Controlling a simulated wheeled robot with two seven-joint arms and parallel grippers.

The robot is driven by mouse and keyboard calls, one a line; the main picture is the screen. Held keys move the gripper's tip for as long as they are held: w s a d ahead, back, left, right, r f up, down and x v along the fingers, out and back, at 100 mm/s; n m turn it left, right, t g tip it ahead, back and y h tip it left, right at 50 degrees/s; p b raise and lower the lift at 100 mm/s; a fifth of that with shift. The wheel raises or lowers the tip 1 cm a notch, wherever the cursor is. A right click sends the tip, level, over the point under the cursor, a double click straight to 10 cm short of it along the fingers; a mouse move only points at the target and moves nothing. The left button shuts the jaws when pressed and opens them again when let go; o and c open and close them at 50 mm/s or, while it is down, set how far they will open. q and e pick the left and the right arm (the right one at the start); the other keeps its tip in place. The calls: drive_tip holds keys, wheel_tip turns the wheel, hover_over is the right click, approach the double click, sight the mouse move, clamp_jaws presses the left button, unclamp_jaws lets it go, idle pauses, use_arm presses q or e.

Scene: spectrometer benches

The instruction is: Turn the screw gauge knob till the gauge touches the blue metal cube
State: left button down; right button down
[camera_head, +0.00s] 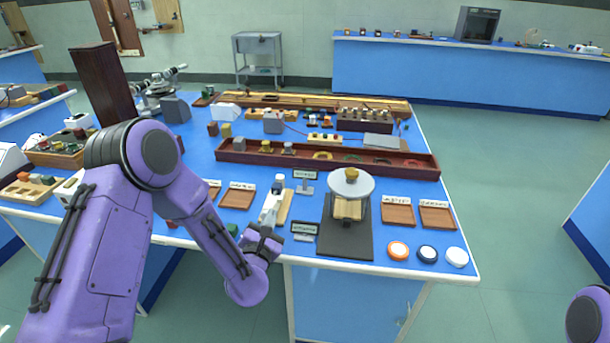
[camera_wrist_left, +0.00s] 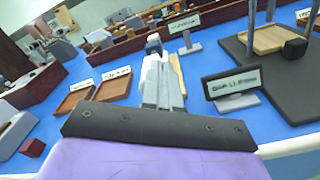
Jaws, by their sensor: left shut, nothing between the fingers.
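My left gripper (camera_head: 269,213) reaches over the front edge of the bench, with its fingers shut and empty. In the left wrist view the pale fingers (camera_wrist_left: 158,72) point away across the bench, beside a light wooden strip (camera_wrist_left: 178,72). A small dark blue-grey block (camera_head: 278,184) stands just beyond the fingertips; it also shows in the left wrist view (camera_wrist_left: 153,43). I cannot tell whether the fingers touch it, or whether it is the blue metal cube. The screw gauge and its knob cannot be made out; the gripper may hide them. My right gripper is out of view.
A balance with a round pan (camera_head: 351,182) stands on a dark base right of the gripper. A small label stand (camera_head: 304,228) is close by. Wooden trays (camera_head: 237,198) lie to the left. A long brown rack (camera_head: 330,157) crosses behind. Three round discs (camera_head: 427,253) lie front right.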

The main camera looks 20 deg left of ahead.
use_arm(q)
drive_tip(key=b+v, duration=0.1)
drive_tip(key=v, duration=0.3)
drive_tip(key=shift+s+d, duration=0.15)
drive_tip(key=shift+s, duration=0.2)
drive_tip(key=shift+s+r, duration=0.15)
drive_tip(key=shift+s, duration=0.25)
drive_tip(key=w+m, duration=0.1)
drive_tip(key=m, duration=0.3)
drive_tip(key=w+f+m+b, duration=0.1)
drive_tip(key=w+m, duration=0.1)
drive_tip(key=m, duration=0.2)
drive_tip(key=w+f+m, duration=0.1)
drive_tip(key=w+m, duration=0.1)
drive_tip(key=m, duration=0.1)
drive_tip(key=shift+w+f+m+b, duration=0.2)
drive_tip(key=shift+m+b, duration=0.1)
drive_tip(key=shift+m, duration=0.1)
drive_tip(key=shift+w+r, duration=0.1)
drive_tip(key=shift+r, duration=0.25)
